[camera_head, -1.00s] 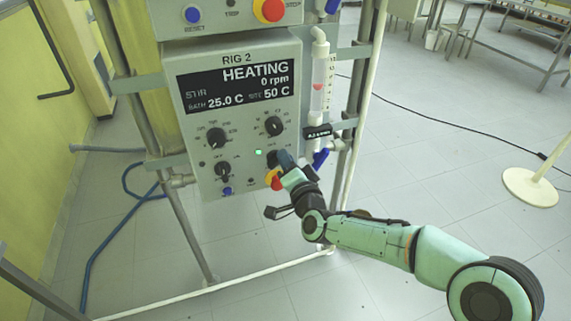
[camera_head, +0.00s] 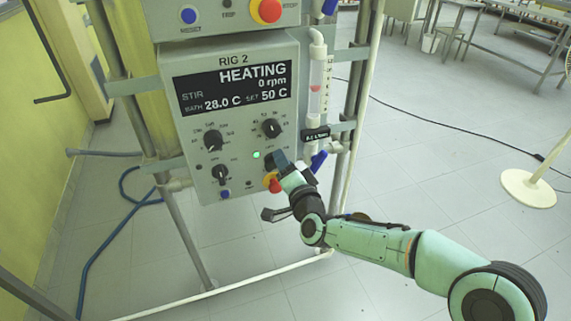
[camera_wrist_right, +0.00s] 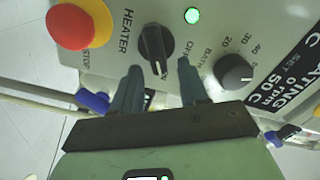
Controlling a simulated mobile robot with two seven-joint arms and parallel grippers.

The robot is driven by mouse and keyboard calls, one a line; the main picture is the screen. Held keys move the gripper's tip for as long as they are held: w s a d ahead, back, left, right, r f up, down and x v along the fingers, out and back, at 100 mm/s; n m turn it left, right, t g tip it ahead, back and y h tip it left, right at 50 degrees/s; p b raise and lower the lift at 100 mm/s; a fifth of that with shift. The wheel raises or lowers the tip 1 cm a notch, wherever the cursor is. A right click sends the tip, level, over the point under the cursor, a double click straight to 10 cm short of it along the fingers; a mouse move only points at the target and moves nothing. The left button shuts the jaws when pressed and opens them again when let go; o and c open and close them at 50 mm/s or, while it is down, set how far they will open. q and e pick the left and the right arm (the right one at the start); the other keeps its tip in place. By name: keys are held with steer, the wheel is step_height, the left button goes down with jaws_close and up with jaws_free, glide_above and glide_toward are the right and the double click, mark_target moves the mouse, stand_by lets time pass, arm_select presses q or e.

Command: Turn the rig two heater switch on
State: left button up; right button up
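The rig two panel (camera_head: 243,120) shows HEATING, 0 rpm, bath 28.0 C and set 50 C. In the right wrist view, the black heater switch (camera_wrist_right: 155,46) is a round knob with a raised grip beside the word HEATER; a lit green lamp (camera_wrist_right: 192,15) is close by. My right gripper (camera_wrist_right: 160,68) is open, its two fingertips apart on either side of the switch's near end, with small gaps showing. In the head view, the right gripper (camera_head: 281,165) is at the panel's lower right and hides most of the switch. My left gripper is not in view.
The red and yellow stop button (camera_wrist_right: 75,25) is close to the switch. The bath dial (camera_wrist_right: 233,72) is on its other side. A glass tube (camera_head: 317,85) and a frame post (camera_head: 358,110) stand right of the panel. The floor right of the rig is mostly clear.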

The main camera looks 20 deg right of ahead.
steer(key=shift+s, duration=0.1)
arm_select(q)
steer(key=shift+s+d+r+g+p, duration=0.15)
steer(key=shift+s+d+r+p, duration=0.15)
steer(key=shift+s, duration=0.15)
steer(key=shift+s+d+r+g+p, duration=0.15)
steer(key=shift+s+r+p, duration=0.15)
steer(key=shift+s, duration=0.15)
arm_select(e)
steer(key=s, duration=1.3)
steer(key=shift+d, duration=0.25)
steer(key=shift+s, duration=0.1)
